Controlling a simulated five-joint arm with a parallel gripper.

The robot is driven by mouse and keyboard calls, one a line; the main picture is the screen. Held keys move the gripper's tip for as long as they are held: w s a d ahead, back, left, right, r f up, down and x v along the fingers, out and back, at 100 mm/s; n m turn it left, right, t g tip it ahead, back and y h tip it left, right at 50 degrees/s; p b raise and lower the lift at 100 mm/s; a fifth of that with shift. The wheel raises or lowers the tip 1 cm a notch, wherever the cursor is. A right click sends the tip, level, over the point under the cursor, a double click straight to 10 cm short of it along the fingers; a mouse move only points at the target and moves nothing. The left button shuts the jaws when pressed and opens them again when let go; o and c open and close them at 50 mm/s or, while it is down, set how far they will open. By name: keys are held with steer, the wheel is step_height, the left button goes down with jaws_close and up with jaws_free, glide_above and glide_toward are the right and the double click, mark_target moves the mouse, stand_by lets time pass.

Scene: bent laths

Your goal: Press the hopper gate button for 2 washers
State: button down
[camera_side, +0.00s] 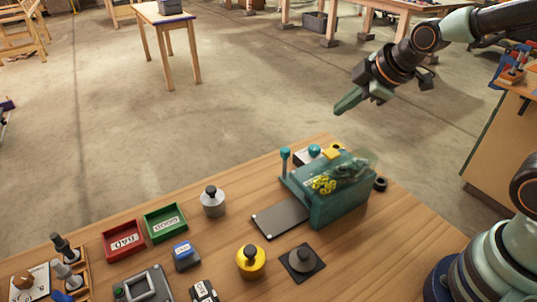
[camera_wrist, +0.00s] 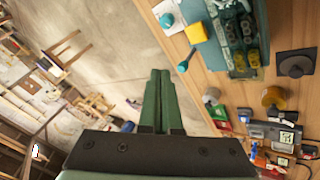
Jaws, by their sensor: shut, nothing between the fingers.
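The hopper (camera_side: 338,200) is a teal box with a clear top and yellow pieces inside, at the right of the bench; it also shows at the top right of the wrist view (camera_wrist: 232,30). At its far side are a round teal knob (camera_side: 314,150) on a pale plate, a yellow block (camera_side: 332,153) and a teal-topped lever (camera_side: 285,157). In the wrist view these are the knob (camera_wrist: 166,19), block (camera_wrist: 196,33) and lever (camera_wrist: 185,62). I cannot tell which is the gate button. My gripper (camera_side: 340,106) is shut and empty, high above and beyond the hopper, touching nothing.
A dark plate (camera_side: 280,217) lies before the hopper. Nearby stand a yellow weight (camera_side: 251,262), a grey weight (camera_side: 213,202), a black-based knob (camera_side: 302,260), and red (camera_side: 124,240) and green (camera_side: 165,222) trays. The air around my gripper is free.

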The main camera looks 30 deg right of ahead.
glide_toward(329, 150)
steer(key=shift+w+r+x, duration=0.15)
steer(key=shift+x, duration=0.75)
steer(key=shift+w+r+x, duration=0.1)
steer(key=shift+w+x, duration=0.1)
steer(key=shift+x, duration=0.7)
steer(key=shift+w+r+x, duration=0.15)
steer(key=shift+x, duration=0.8)
steer(key=shift+f, duration=0.1)
steer(key=shift+f, duration=0.3)
steer(key=shift+f, duration=0.8)
stand_by(0.7)
steer(key=shift+r, duration=1.2)
steer(key=shift+r, duration=0.1)
steer(key=shift+r, duration=2.45)
